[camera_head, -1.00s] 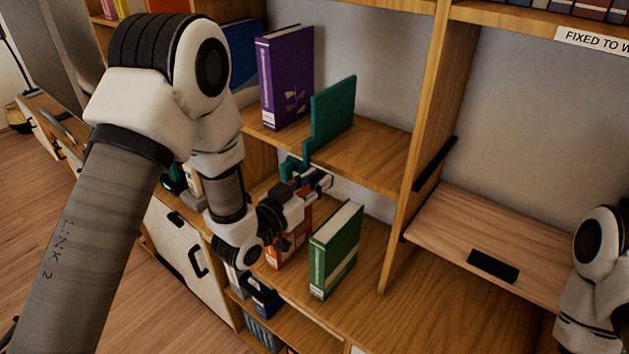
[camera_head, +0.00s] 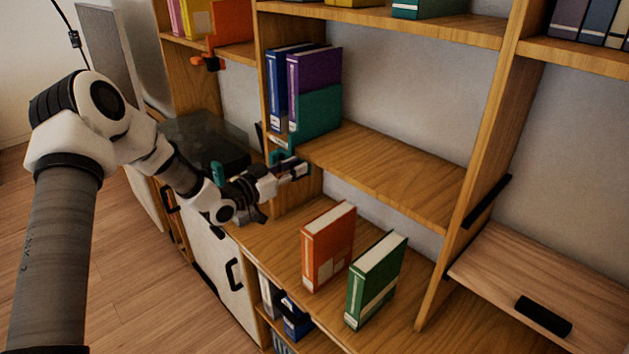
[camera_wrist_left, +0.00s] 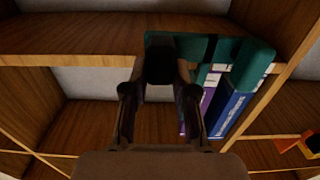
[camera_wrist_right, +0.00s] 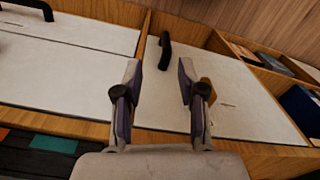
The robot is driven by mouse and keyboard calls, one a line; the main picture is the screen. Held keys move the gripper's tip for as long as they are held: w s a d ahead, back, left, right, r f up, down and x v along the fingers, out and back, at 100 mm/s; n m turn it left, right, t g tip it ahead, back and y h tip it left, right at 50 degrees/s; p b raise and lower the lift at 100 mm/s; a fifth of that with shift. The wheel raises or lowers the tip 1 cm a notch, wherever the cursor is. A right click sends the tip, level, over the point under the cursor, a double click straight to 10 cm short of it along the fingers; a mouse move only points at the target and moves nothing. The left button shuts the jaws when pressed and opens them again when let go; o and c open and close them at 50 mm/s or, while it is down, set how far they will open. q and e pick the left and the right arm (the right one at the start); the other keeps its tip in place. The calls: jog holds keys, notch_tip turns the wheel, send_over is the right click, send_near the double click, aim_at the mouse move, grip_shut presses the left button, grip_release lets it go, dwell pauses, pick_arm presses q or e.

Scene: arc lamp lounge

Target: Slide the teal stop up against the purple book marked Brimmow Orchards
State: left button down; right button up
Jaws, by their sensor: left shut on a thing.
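The teal stop (camera_head: 321,111) stands on the middle shelf. Its plate is against the right side of the purple book (camera_head: 318,66), with no gap that I can see. The book stands upright beside a blue book (camera_head: 277,86) at the shelf's left end. My left gripper (camera_head: 298,168) is at the front edge of that shelf, shut on the lower front part of the stop. The left wrist view shows the stop (camera_wrist_left: 253,62) over the fingers, with the purple book (camera_wrist_left: 208,98) beside it. My right gripper (camera_wrist_right: 158,85) is open and empty before white cabinet fronts.
An orange book (camera_head: 328,246) and a green book (camera_head: 377,281) stand on the lower surface. The middle shelf (camera_head: 400,168) is clear right of the stop. An upright panel (camera_head: 478,190) bounds it on the right.

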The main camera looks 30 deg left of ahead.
pick_arm(q)
jog(key=a, duration=0.1)
jog(key=w+a, duration=0.1)
jog(key=shift+a, duration=0.3)
jog(key=c, duration=0.9)
grip_release()
jog(key=v, duration=1.2)
